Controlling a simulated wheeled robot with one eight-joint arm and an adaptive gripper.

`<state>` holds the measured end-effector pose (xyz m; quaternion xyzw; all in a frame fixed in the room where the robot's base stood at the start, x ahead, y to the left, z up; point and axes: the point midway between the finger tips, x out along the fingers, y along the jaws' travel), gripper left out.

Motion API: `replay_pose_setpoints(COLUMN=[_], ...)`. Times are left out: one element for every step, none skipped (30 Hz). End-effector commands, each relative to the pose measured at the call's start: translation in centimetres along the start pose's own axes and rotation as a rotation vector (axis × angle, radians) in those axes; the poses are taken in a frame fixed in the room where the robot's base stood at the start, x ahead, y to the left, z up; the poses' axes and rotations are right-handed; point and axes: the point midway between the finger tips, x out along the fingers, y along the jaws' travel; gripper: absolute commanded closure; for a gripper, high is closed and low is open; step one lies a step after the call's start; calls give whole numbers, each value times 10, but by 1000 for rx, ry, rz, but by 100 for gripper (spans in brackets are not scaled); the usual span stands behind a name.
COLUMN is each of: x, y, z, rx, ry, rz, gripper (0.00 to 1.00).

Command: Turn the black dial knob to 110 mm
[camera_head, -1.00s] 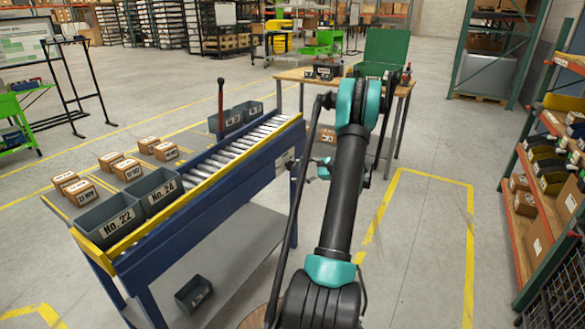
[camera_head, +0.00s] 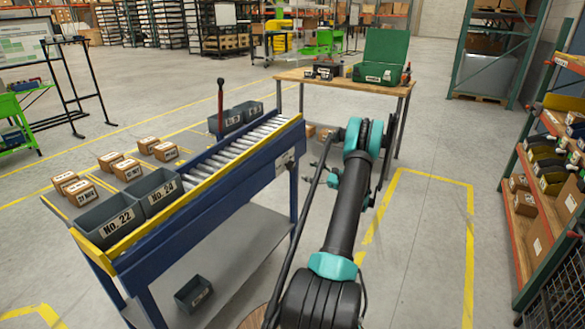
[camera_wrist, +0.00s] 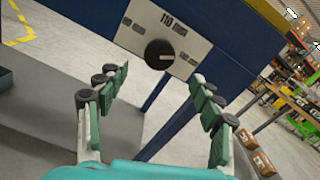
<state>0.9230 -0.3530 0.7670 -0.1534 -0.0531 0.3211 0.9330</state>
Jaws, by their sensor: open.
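The black dial knob (camera_wrist: 159,54) is round and sits on a white plate (camera_wrist: 137,38) on the blue conveyor frame in the wrist view. A mark reading about "110" is printed above the knob, with smaller marks to either side. A short light pointer mark shows on the knob's lower right part. My gripper (camera_wrist: 160,78) is open and empty, its two green-padded fingers to the left and right below the knob, apart from it. In the head view the plate (camera_head: 285,160) is small at the frame's near right end, and my gripper (camera_head: 322,178) is beside it, partly hidden by my arm.
The blue conveyor frame (camera_head: 215,200) carries rollers and grey bins (camera_head: 110,222), with a grey lower shelf (camera_head: 225,277). A wooden table (camera_head: 300,77) with a green case (camera_head: 381,60) stands behind my arm. Open floor (camera_head: 415,250) lies to the right.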

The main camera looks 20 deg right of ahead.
Motion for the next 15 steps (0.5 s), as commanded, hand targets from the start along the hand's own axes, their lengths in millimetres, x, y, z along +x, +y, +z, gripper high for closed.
replay_pose_setpoints(x=[12, 18, 26, 32, 38, 45, 51, 56, 64, 68, 72, 78, 82, 85, 89], y=[1, 1, 1, 1, 1, 1, 1, 1, 1, 1, 1, 0, 0, 0, 0], z=[0, 0, 0, 0, 0, 0, 0, 0, 0, 0, 0, 0, 0, 0, 0], rx=[0, 0, 0, 0, 0, 0, 0, 0, 0, -1, -1, -1, -1, -1, -1], ry=[-1, -1, -1, 0, 0, -1, 0, 0, 0, 0, 0, 0, 0, 0, 0], rz=[2, 3, 3, 2, 2, 3, 3, 2, 2, 2, 2, 1, 1, 1, 1], gripper=[34, 34, 34, 34, 34, 34, 34, 34, 34, 34, 34, 34, 34, 34, 34])
